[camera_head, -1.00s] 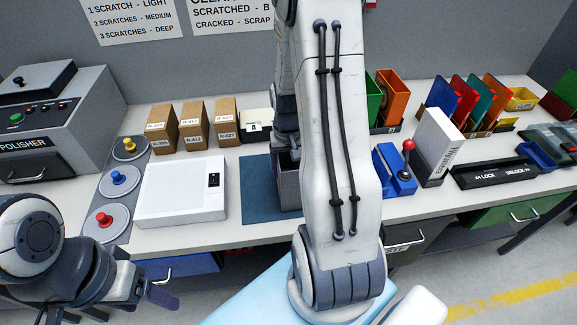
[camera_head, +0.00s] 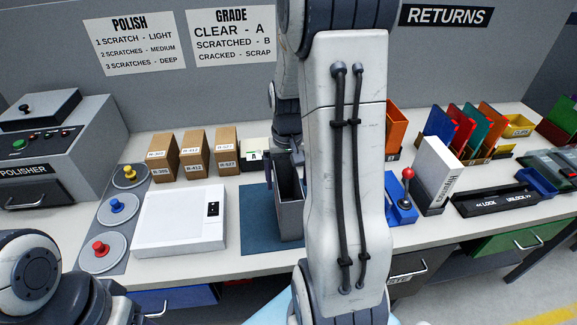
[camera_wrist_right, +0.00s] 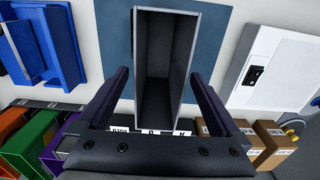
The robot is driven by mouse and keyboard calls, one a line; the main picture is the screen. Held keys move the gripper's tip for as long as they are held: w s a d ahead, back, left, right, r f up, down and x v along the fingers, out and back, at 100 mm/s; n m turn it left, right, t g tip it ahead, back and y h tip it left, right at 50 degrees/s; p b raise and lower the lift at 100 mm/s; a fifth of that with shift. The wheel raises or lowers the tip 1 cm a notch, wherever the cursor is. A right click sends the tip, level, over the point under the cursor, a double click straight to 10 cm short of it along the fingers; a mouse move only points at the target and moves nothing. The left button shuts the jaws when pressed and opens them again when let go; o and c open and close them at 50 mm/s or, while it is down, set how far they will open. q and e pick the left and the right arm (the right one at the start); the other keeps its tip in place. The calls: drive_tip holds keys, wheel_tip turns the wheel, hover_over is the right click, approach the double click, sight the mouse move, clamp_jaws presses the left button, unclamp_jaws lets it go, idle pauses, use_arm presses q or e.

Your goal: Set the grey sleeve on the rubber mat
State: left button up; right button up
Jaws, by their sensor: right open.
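The grey sleeve (camera_head: 290,212) is a tall, narrow, open-topped box standing upright on the blue rubber mat (camera_head: 257,230), toward the mat's right side. In the right wrist view the sleeve (camera_wrist_right: 166,55) is seen from above, open and empty, with the mat (camera_wrist_right: 213,40) around it. My right gripper (camera_wrist_right: 161,75) is open, with one finger on each side of the sleeve's near end. Whether the fingers touch it is unclear. In the head view my right arm hides part of the mat and most of the gripper. My left gripper (camera_head: 118,312) is cut off at the bottom left.
A white box (camera_head: 180,222) lies left of the mat, and cardboard boxes (camera_head: 195,155) stand behind it. A blue block with a red-knobbed lever (camera_head: 402,208) and a white upright box (camera_head: 438,172) stand to the right. Free bench lies along the front edge.

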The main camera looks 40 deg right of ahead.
wheel_tip(320, 180, up, 5)
drive_tip(key=s+a+r+n, duration=0.2)
drive_tip(key=a+n, duration=0.4)
drive_tip(key=a, duration=1.2)
drive_tip(key=s+a+n+y, duration=0.1)
drive_tip(key=s+a+n, duration=0.6)
drive_tip(key=s+a, duration=0.5)
drive_tip(key=shift+s+f+n, duration=0.15)
drive_tip(key=shift+s+n, duration=0.25)
drive_tip(key=shift+s, duration=0.35)
drive_tip(key=shift+a, duration=0.1)
drive_tip(key=shift+c, duration=0.3)
